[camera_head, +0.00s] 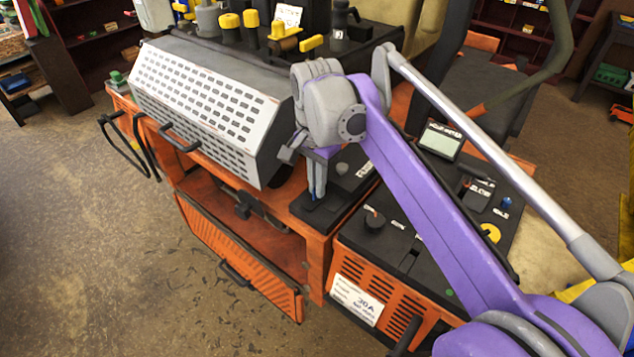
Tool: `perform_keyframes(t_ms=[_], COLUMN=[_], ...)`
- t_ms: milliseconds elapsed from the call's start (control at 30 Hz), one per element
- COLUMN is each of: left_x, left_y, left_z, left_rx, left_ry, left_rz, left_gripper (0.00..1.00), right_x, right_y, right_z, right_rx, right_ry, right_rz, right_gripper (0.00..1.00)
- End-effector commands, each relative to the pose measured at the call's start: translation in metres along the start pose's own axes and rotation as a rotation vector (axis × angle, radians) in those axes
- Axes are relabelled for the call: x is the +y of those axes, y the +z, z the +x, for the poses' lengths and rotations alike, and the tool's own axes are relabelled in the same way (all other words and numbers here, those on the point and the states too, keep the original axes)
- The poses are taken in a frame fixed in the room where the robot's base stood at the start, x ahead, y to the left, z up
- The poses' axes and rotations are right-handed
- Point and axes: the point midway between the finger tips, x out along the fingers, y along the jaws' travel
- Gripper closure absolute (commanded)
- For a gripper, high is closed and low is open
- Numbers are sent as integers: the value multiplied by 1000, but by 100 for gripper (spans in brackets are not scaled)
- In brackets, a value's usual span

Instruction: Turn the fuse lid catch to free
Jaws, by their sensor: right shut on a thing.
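The catch shows no clear outline; my right gripper hides the spot where its fingers meet. My right gripper (317,178) points down at a black lid (328,213) on the orange mower body, left of the control panel. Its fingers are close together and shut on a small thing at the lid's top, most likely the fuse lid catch. A small white label (367,169) and a grey round knob (342,169) sit on the black surface just right of the fingers. The catch's turn cannot be made out. My left gripper is not in view.
A grey perforated cover (200,95) with a black handle stands close left of the gripper. A black control panel (400,235) with a knob and an hour meter (440,140) lies to the right, under my arm. An orange flap (240,255) hangs open below. Floor is clear at left.

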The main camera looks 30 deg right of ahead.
Motion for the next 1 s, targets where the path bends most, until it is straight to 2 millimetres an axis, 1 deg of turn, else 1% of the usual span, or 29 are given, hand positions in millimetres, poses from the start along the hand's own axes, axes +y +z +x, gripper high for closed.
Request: perform_keyframes(t_ms=[167, 200, 333, 367, 633, 733, 867, 1000], left_x=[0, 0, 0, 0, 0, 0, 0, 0], left_y=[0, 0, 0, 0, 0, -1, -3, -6], left_z=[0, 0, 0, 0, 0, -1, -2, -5], left_rx=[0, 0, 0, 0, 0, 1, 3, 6], left_ry=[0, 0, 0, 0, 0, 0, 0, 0], left_rz=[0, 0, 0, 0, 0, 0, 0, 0], left_gripper=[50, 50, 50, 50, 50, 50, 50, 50], right_x=[0, 0, 0, 0, 0, 0, 0, 0], right_y=[0, 0, 0, 0, 0, 0, 0, 0], right_z=[0, 0, 0, 0, -1, -6, -27, -56], right_rx=[1, 1, 1, 1, 0, 0, 0, 1], right_ry=[-1, -1, 0, 0, 0, 0, -1, -1], right_rz=[1, 1, 1, 1, 0, 0, 0, 0], right_gripper=[100, 88, 65, 62, 62, 62, 62, 62])
